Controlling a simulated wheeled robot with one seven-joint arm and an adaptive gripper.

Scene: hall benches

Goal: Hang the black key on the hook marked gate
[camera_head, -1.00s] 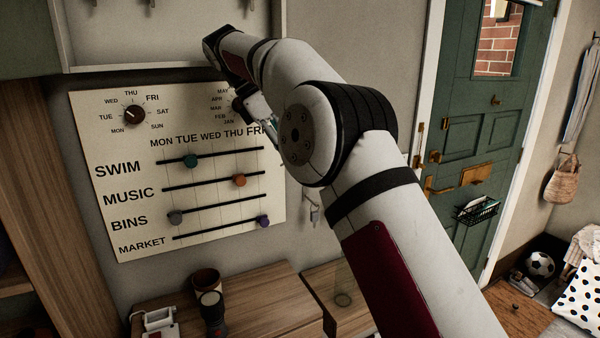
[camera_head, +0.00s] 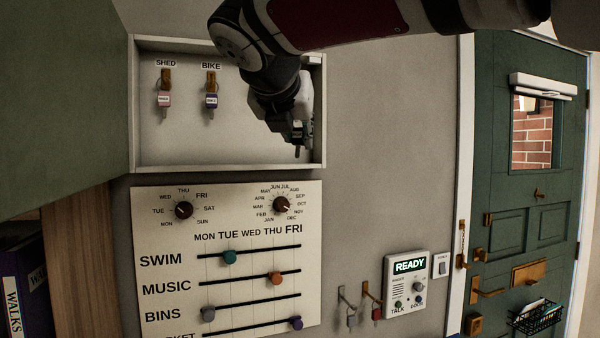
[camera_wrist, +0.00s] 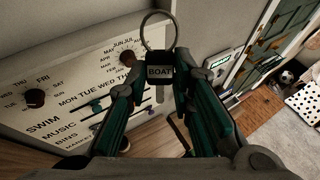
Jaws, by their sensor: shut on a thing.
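My gripper (camera_wrist: 160,80) is shut on the black key (camera_wrist: 159,58), whose black tag reads BOAT and whose ring stands up beyond the fingertips. In the head view my gripper (camera_head: 298,130) is in front of the right part of the open wall cabinet (camera_head: 228,168). The hooks marked SHED (camera_head: 166,76) and BIKE (camera_head: 211,77) show inside, each with a key on it. A pale label (camera_head: 313,60) shows partly at the cabinet's right; its words cannot be read. My arm covers the cabinet's right part, and no hook marked gate is visible.
Below are a planner board (camera_head: 150,220), two lower wall hooks with keys (camera_head: 376,312) and a READY panel (camera_head: 409,283).

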